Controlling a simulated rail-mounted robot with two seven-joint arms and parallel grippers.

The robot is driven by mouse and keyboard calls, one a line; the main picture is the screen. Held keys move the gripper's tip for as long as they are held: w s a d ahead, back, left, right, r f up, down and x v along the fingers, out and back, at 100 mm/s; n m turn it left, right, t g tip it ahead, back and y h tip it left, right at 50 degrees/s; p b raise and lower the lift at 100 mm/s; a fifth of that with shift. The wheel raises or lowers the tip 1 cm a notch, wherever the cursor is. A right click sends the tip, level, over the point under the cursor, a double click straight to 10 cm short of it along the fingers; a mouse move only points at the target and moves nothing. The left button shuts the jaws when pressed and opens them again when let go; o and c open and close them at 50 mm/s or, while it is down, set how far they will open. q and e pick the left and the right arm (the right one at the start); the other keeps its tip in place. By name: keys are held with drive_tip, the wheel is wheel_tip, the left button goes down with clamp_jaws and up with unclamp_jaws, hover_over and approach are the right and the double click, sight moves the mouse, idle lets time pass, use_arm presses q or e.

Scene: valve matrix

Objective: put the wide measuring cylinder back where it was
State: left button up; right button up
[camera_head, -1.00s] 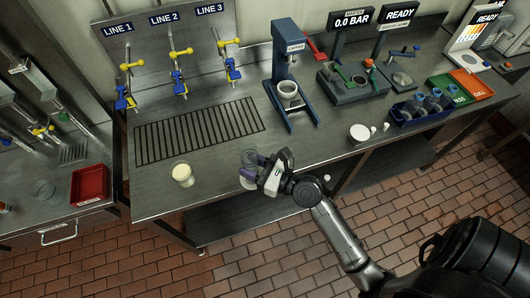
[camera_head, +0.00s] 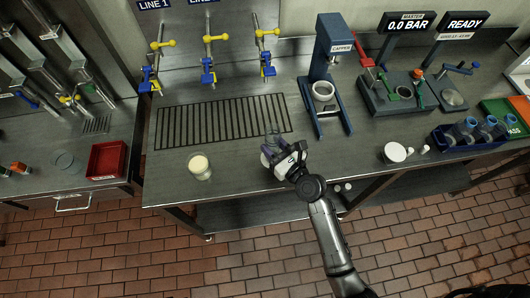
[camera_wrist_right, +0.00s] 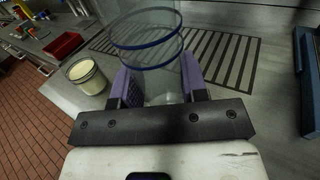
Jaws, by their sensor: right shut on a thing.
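The wide measuring cylinder (camera_wrist_right: 146,40) is clear with a blue rim and shows large in the right wrist view. It stands out faintly in the head view (camera_head: 272,138), near the front of the steel bench. My right gripper (camera_head: 276,156) has its purple fingers shut on either side of the cylinder. The cylinder is at the front right corner of the slotted drain grate (camera_head: 222,122); I cannot tell whether its base touches the bench. A faint round outline (camera_head: 63,161) lies on the left counter beside the red tray. My left gripper is out of view.
A glass of pale contents (camera_head: 200,168) stands left of my gripper, near the bench's front edge. The blue capper stand (camera_head: 324,85) is behind to the right. A white round container (camera_head: 395,153) is further right. The red tray (camera_head: 107,160) sits on the left counter, across a gap.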

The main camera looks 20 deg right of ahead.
drive_tip(key=shift+w+a+f, duration=0.85)
drive_tip(key=shift+w+a, duration=0.1)
wheel_tip(320, 180, down, 4)
drive_tip(key=shift+r+b, duration=0.1)
drive_tip(key=shift+b, duration=1)
drive_tip(key=shift+f, duration=0.3)
drive_tip(key=o, duration=1.1)
drive_tip(key=shift+r, duration=0.1)
drive_tip(key=shift+c, duration=0.2)
